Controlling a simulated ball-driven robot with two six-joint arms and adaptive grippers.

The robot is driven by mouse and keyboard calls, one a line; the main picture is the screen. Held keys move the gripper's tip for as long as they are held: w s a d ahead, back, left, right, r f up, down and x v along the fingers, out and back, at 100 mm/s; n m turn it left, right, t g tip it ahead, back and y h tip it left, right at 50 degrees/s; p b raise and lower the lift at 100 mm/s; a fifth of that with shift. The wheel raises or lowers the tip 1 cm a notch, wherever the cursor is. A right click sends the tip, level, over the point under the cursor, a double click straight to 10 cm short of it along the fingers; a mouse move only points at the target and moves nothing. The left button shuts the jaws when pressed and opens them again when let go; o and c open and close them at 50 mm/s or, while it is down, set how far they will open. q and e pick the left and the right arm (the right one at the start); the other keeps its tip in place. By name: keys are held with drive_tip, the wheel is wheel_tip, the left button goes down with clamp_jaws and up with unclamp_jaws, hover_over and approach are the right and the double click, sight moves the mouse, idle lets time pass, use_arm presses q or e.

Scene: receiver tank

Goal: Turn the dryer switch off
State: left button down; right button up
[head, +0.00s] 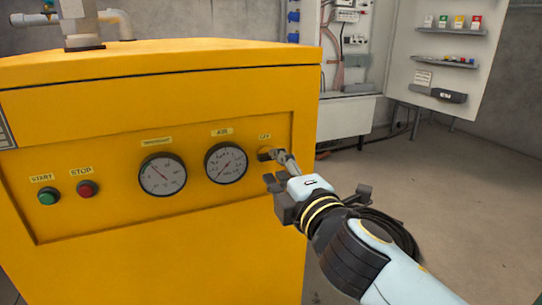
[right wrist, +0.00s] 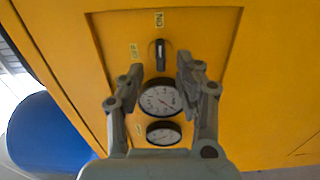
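The dryer switch (head: 265,153) is a dark knob at the right end of the yellow dryer panel. In the right wrist view the switch (right wrist: 160,55) has its handle lined up with the ON label (right wrist: 158,19); the OFF label (right wrist: 134,52) is to one side. My right gripper (head: 277,169) is in front of the panel by the switch. In the wrist view the right gripper's fingers (right wrist: 160,67) are spread apart with the knob showing between them. I cannot tell whether a finger touches it. My left gripper is not in view.
Two round gauges (head: 226,162) (head: 162,174) sit left of the switch, with the red stop button (head: 87,189) and green start button (head: 48,196) farther left. A pipe fitting (head: 83,25) stands on the dryer. Floor (head: 455,185) is open to the right.

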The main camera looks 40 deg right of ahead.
sight(270, 159)
drive_tip(key=shift+x, duration=1.75)
drive_tip(key=shift+c, duration=0.3)
drive_tip(key=shift+f, duration=0.1)
clamp_jaws()
